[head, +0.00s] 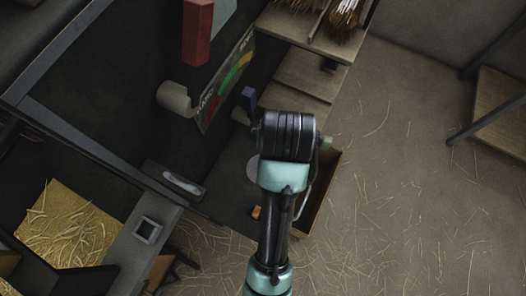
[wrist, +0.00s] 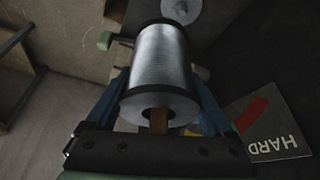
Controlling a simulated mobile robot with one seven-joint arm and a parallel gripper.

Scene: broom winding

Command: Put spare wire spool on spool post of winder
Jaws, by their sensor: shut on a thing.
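The spool (wrist: 161,58), wound with silver wire between black flanges, fills the middle of the wrist view. My gripper (wrist: 163,85) is shut on it, with a blue finger on each side. The near flange faces the camera, and a brown piece (wrist: 160,121) shows at its hole; I cannot tell whether it passes through. In the head view my arm hides the spool and most of the gripper; one blue finger (head: 249,97) shows. The winder (head: 226,75) is the dark unit with a coloured dial. I cannot identify its spool post for certain.
A red handle (head: 197,32) and a grey cylinder (head: 174,97) stick out near the dial. A wooden shelf with brooms (head: 343,17) is at the top. A straw bin (head: 70,225) is at the left. The straw-strewn floor (head: 400,190) at right is mostly open.

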